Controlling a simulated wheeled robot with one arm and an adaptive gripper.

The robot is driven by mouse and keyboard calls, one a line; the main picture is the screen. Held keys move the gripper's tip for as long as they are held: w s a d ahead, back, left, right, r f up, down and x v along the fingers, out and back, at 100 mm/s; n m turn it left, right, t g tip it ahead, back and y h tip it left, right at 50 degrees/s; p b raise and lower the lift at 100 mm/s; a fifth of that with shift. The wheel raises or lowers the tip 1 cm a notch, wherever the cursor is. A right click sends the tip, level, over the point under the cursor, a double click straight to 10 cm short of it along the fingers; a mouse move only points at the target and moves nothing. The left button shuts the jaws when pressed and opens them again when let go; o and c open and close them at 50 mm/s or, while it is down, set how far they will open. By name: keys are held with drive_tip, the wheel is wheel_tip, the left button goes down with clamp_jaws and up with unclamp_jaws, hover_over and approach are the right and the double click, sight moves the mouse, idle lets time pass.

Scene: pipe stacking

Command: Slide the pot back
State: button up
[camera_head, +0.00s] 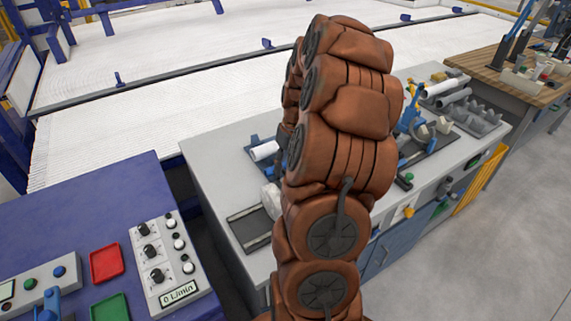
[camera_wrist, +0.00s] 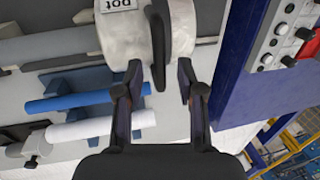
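The pot (camera_wrist: 118,32) is whitish and rounded, with an upside-down label reading "pot", at the top of the wrist view. A dark upright bar or handle (camera_wrist: 158,45) stands out from its side. My gripper (camera_wrist: 159,70) is open, with one finger on each side of this handle and visible gaps between. In the head view part of the pot (camera_head: 270,199) shows as a pale shape beside a dark rail (camera_head: 247,228) on the grey bench (camera_head: 218,165). My arm hides the rest of it and the gripper there.
A blue pipe (camera_wrist: 75,101) and a white pipe (camera_wrist: 95,126) lie left of my gripper in the wrist view. A blue control console (camera_head: 65,225) stands left of the bench in the head view. Pipes and fittings (camera_head: 440,88) fill the bench's far right.

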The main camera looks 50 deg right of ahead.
clamp_jaws()
idle(0.3)
idle(0.5)
